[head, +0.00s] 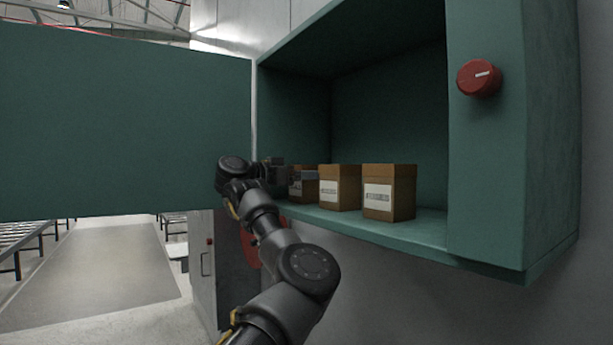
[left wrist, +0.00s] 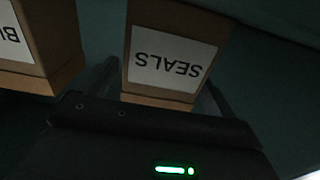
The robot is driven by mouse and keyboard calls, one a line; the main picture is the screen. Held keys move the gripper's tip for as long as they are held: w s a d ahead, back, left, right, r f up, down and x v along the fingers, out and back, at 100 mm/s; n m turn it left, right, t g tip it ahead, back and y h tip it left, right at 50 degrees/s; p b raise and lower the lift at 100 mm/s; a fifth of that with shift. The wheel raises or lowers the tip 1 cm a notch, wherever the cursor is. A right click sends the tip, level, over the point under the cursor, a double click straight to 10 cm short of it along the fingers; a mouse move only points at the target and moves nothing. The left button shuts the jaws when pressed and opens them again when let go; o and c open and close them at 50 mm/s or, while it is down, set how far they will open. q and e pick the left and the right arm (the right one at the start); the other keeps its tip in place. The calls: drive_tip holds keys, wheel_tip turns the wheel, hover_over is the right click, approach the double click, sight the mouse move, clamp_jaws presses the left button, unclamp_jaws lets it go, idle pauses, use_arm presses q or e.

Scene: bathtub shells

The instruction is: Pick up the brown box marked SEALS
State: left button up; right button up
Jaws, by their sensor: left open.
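The brown box marked SEALS (head: 309,186) is the leftmost of three boxes on the cabinet shelf, partly hidden by my left gripper (head: 291,174). In the left wrist view the SEALS box (left wrist: 168,53) appears upside down, its white label facing the camera. My left gripper (left wrist: 161,78) is open, with one finger on each side of the box's near part. I cannot tell whether the fingers touch it. My right gripper is in neither view.
Two similar labelled brown boxes (head: 340,187) (head: 389,192) stand to the right; the nearer neighbour (left wrist: 38,45) is close beside the left finger. The green cabinet (head: 395,232) has a red knob (head: 479,78) on its right frame. A green door panel (head: 120,120) stands open at left.

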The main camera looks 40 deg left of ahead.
use_arm(q)
drive_tip(key=shift+s, duration=0.15)
drive_tip(key=shift+c, duration=0.3)
drive_tip(key=c, duration=1.2)
drive_tip(key=shift+a+r+b, duration=0.1)
drive_tip(key=shift+r+b, duration=0.15)
drive_tip(key=shift+b, duration=0.25)
wheel_tip(320, 180, up, 2)
drive_tip(key=shift+r+b, duration=0.1)
drive_tip(key=shift+b, duration=0.9)
drive_tip(key=s+a+r+b, duration=0.2)
drive_tip(key=s+r, duration=0.3)
drive_tip(key=s, duration=0.1)
drive_tip(key=s+a+r+b, duration=0.2)
drive_tip(key=s+a+r, duration=0.1)
drive_tip(key=s+r, duration=0.2)
drive_tip(key=shift+v, duration=0.9)
